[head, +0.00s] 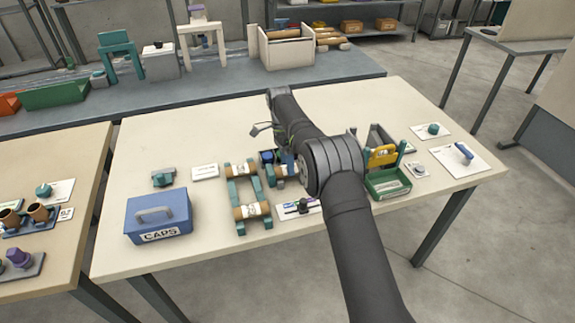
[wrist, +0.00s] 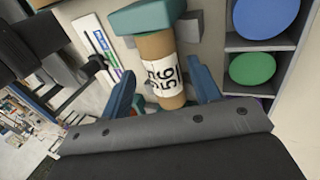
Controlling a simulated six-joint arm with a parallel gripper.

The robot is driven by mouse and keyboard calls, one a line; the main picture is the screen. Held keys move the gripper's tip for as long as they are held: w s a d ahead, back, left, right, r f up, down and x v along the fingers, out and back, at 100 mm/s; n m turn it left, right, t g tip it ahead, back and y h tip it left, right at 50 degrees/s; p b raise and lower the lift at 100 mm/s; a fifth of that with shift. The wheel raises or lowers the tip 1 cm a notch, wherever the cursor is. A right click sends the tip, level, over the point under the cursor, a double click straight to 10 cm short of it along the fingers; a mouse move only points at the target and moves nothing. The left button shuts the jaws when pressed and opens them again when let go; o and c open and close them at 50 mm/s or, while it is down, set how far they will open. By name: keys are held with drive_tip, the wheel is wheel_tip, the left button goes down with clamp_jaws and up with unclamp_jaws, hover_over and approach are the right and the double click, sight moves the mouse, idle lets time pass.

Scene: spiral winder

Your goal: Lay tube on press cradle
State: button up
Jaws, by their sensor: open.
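A brown cardboard tube (wrist: 163,72) with a white printed label lies between the two blue fingers of my gripper (wrist: 161,66) in the wrist view. The fingers are open, with a visible gap on the label's right side. The tube's far end meets a teal block (wrist: 148,16), and more teal shows beneath its near end; I cannot tell how it is seated. In the head view my gripper (head: 284,160) is low over the table, largely hidden by my arm. The press cradle cannot be made out clearly there.
A teal rack (head: 231,190) holding labelled tubes stands just left of my gripper. A blue caps box (head: 158,217) is at front left. A green tray (head: 388,183) stands right of my arm. The table's front left corner is clear.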

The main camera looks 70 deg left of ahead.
drive_tip(key=shift+v, duration=2.9)
drive_tip(key=shift+d, duration=0.15)
drive_tip(key=shift+a+x, duration=0.2)
drive_tip(key=shift+x, duration=3)
drive_tip(key=shift+r, duration=0.3)
drive_tip(key=shift+f, duration=0.1)
